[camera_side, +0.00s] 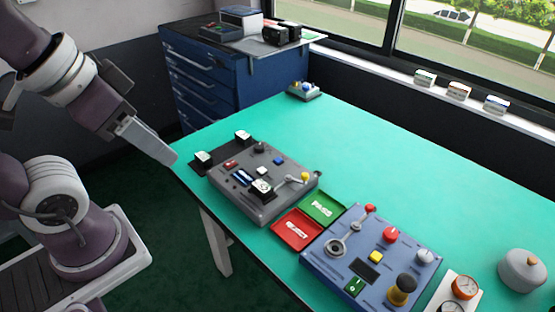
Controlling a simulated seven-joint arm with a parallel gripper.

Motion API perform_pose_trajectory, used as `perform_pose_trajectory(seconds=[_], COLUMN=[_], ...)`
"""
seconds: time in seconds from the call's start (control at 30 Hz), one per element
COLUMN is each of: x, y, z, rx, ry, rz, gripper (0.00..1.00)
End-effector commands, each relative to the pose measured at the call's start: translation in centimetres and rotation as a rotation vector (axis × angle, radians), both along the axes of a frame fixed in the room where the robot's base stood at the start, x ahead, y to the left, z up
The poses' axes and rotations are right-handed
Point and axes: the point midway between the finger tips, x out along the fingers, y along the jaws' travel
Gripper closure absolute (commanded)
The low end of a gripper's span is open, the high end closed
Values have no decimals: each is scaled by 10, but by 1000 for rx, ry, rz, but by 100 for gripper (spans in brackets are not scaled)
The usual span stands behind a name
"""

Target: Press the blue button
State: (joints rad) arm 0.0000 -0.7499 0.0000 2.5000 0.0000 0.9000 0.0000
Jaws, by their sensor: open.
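A grey control panel (251,206) lies on the green table. A small blue square button (278,160) stands on the panel's far right part. A blue switch (242,178) with white marks sits further left on the same panel, beside a red one (230,164). My gripper (171,158) is at the left, above the table's left edge and apart from the panel and the button. It points down to the right. It is open and seems to hold nothing; its fingers overlap in this view.
A lever with a yellow knob (304,177) and a dark knob (259,147) rise from the grey panel. Red (292,232) and green (323,207) trays lie beside it. A blue panel (325,263) with knobs stands nearer. The table's back middle is clear.

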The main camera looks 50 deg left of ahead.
Motion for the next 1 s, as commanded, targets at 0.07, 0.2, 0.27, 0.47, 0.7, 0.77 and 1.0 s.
perform_pose_trajectory(seconds=[0.07, 0.2, 0.27, 0.47, 0.7, 0.77, 1.0], x=[0, 0, 0, 0, 0, 0, 0], y=[0, 0, 0, 0, 0, 0, 0], z=[0, 0, 0, 0, 0, 0, 0], rx=[0, 0, 0, 0, 0, 0, 0], ry=[0, 0, 0, 0, 0, 0, 0], rz=[0, 0, 0, 0, 0, 0, 0], gripper=[74, 100, 100, 100, 100, 100, 100])
